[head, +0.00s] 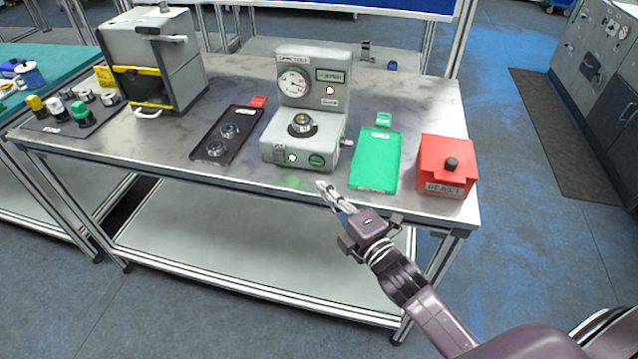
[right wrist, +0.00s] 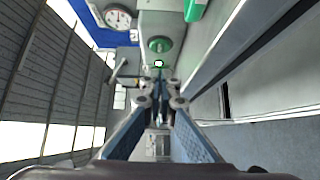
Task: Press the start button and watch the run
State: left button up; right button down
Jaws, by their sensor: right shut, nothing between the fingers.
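A grey test machine (head: 311,82) with a dial gauge (head: 293,85) stands at the middle of the table. Its lower front has a round green button (head: 317,160) and a small lit white-green spot (head: 291,157). The button's label is too small to read. In the right wrist view the green button (right wrist: 160,45) and the lit spot (right wrist: 158,63) lie just beyond the fingertips. A dark round part sits on the machine's base (head: 301,124). My right gripper (head: 322,187) is shut and empty, in front of and below the button, apart from it. My left gripper is out of view.
A black tray (head: 235,145) with round metal parts lies left of the machine. A grey cabinet (head: 180,70) with yellow strips stands at the left. The space before the table is free.

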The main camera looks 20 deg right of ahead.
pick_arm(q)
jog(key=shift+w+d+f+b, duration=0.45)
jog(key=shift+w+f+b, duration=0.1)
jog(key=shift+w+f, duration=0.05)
pick_arm(e)
jog(key=s, duration=0.6)
jog(key=shift+s+d, duration=0.3)
jog(key=shift+d, duration=0.15)
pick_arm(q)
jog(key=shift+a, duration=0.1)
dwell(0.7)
